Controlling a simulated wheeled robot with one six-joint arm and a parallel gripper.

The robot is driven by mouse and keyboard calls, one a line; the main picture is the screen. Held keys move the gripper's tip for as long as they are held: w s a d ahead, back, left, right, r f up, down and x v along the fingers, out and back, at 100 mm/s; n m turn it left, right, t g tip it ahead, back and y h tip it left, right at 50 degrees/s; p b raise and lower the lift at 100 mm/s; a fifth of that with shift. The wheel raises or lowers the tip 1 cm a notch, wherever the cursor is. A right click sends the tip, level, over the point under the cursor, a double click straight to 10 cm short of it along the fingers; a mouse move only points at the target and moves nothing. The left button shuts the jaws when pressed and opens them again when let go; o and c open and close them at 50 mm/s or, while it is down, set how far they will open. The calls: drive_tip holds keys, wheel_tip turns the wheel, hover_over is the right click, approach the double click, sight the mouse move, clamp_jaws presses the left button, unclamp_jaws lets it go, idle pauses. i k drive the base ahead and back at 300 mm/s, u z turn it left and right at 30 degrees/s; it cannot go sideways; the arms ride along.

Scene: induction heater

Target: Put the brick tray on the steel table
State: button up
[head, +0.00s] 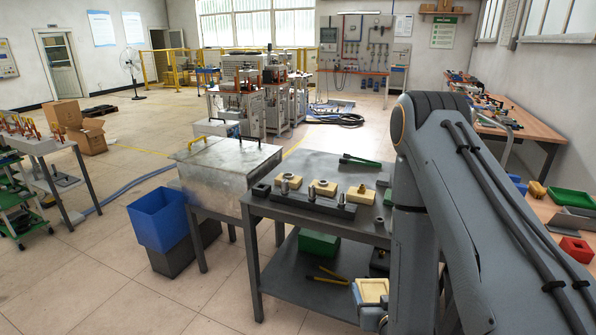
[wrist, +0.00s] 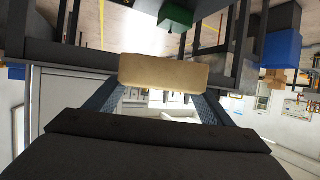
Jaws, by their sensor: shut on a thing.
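A cream brick-like tray (wrist: 164,71) is between the two fingers of my gripper (wrist: 162,84) in the wrist view, which is shut on it. In the head view the held tray (head: 373,290) shows at the lower middle, left of my arm, with a recess in its top. It appears in front of the lower shelf, below tabletop height. My arm hides much of the gripper there. The dark grey metal table (head: 275,209), which looks like the steel table, stands behind and left of it. The arm hides the table's right end.
Several cream blocks (head: 323,188) with round metal parts sit on that table, with green-handled pliers (head: 360,161) behind. A green box (head: 318,243) and yellow-handled pliers (head: 334,275) lie on the lower shelf. A metal box (head: 225,167) and blue bin (head: 160,219) stand left.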

sight(315, 156)
drive_tip(key=u, duration=2.05)
drive_tip(key=i, duration=2.4)
drive_tip(key=z, duration=3.8)
drive_tip(key=i, duration=0.3)
drive_tip(key=u, duration=0.05)
